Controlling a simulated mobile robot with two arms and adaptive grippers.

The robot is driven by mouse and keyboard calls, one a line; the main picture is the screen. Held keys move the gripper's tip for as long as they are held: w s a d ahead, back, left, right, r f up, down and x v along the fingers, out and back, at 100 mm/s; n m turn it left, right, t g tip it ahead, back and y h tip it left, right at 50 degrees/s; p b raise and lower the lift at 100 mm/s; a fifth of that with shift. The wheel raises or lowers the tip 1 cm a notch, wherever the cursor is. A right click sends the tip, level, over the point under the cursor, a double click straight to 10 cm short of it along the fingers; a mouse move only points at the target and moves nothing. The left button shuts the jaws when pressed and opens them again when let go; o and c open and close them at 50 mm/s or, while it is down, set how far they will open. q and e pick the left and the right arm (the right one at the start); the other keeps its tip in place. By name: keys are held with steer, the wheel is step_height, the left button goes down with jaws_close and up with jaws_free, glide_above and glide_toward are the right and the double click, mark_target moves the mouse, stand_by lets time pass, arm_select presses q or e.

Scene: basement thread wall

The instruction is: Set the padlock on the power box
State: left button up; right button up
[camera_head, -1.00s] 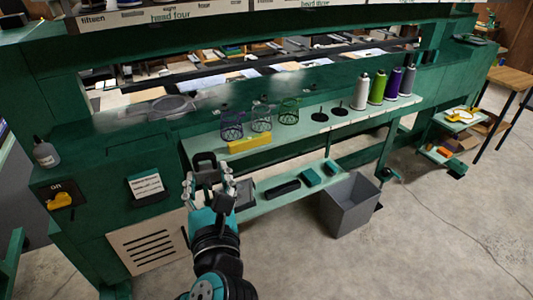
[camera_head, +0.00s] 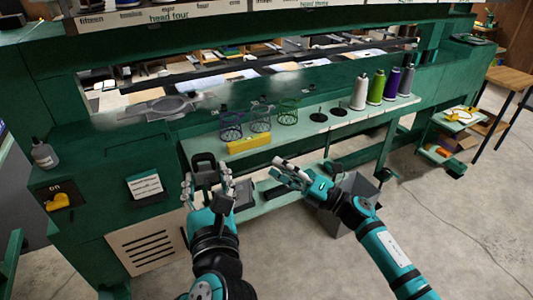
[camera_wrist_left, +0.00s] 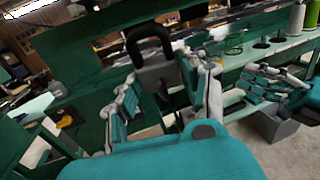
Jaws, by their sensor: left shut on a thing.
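The padlock (camera_wrist_left: 155,72), with a grey body and thick black shackle, is upright in my left gripper (camera_wrist_left: 160,95), which is shut on it. In the head view, the padlock (camera_head: 204,161) is held in front of the green machine's left part. The power box (camera_head: 60,196), marked "on" with a yellow handle, is on the panel at far left, well apart from the padlock. My right gripper (camera_head: 280,170) looks open and empty, in front of the lower shelf; it also shows in the left wrist view (camera_wrist_left: 248,82).
A white label plate (camera_head: 145,185) and a bottle (camera_head: 44,153) are near the power box. The upper shelf holds wire cups (camera_head: 260,120), a yellow block (camera_head: 249,144) and thread cones (camera_head: 376,88). A grey bin (camera_head: 357,185) stands on the floor, partly behind my right arm.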

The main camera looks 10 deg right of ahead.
steer(key=s+a+r+n+g+y, duration=0.35)
steer(key=r+n+g, duration=0.25)
steer(key=r+n, duration=0.3)
steer(key=n+g+h, duration=0.2)
steer(key=n+g, duration=0.4)
steer(key=n, duration=0.5)
glide_toward(213, 159)
steer(key=a, duration=0.5)
steer(key=w+a, duration=0.1)
steer(key=a, duration=0.6)
steer(key=shift+w+a+f, duration=0.15)
steer(key=shift+w+a, duration=0.25)
steer(key=shift+c, duration=0.4)
jaws_close()
arm_select(q)
steer(key=o, duration=1.4)
steer(key=shift+c, duration=0.2)
steer(key=shift+s, duration=0.1)
